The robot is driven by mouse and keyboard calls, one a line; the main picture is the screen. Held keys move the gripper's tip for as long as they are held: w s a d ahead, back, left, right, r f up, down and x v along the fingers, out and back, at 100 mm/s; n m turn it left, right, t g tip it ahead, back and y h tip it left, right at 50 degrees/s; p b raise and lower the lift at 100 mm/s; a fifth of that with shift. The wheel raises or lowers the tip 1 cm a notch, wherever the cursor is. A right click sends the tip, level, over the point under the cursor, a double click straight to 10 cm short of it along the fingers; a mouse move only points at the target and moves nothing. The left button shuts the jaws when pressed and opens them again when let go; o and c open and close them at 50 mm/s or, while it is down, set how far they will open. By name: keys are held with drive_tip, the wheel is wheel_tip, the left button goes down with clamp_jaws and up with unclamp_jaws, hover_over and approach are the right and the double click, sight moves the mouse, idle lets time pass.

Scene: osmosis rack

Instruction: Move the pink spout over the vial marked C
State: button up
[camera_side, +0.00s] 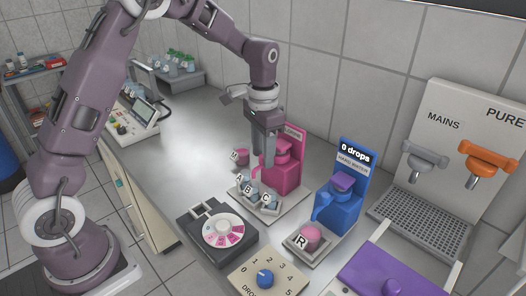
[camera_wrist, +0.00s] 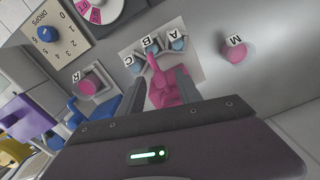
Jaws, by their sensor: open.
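The pink dispenser (camera_side: 287,173) stands behind a small rack with vials A (camera_side: 240,181), B (camera_side: 249,190) and C (camera_side: 266,199). Its pink spout (camera_wrist: 154,66) points toward the vials in the wrist view, with its tip close to vial B (camera_wrist: 152,47). Vial C (camera_wrist: 134,65) is left of the tip and vial A (camera_wrist: 178,42) is to its right. My gripper (camera_wrist: 161,78) is open, with one finger on each side of the pink spout's body. I cannot tell whether either finger touches it. In the side view my gripper (camera_side: 267,160) hangs down at the pink dispenser.
A pink vial M (camera_side: 241,157) stands left of the rack. A dial box (camera_side: 222,232) and a drops knob panel (camera_side: 266,278) lie in front.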

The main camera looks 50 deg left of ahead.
clamp_jaws()
idle(1.4)
